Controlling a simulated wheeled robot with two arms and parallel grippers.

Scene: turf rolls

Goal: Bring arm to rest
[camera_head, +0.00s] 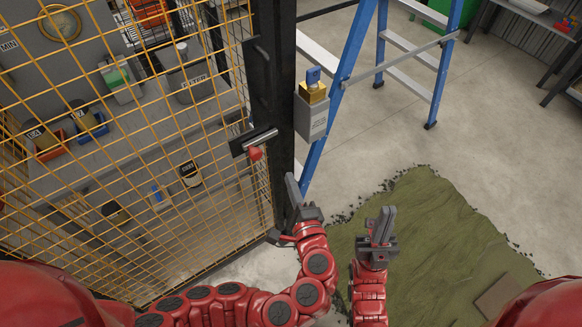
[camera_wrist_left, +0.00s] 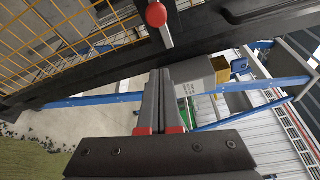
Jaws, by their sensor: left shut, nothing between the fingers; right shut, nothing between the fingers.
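My left gripper (camera_head: 292,190) is shut and empty. In the head view it is raised beside the black gate post (camera_head: 270,90), just below the red-knobbed latch handle (camera_head: 256,153). In the left wrist view its closed fingers (camera_wrist_left: 160,102) point toward the dark post and the red knob (camera_wrist_left: 156,14); I cannot tell whether they touch the post. My right gripper (camera_head: 381,224) is shut and empty, to the right of the left one, above the green turf (camera_head: 430,225).
A yellow mesh fence (camera_head: 130,120) fills the left, with a workbench behind it. A grey box with a padlock (camera_head: 311,110) hangs on the post's right side. A blue stepladder (camera_head: 345,70) stands behind it. Bare concrete floor (camera_head: 500,125) lies at the right.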

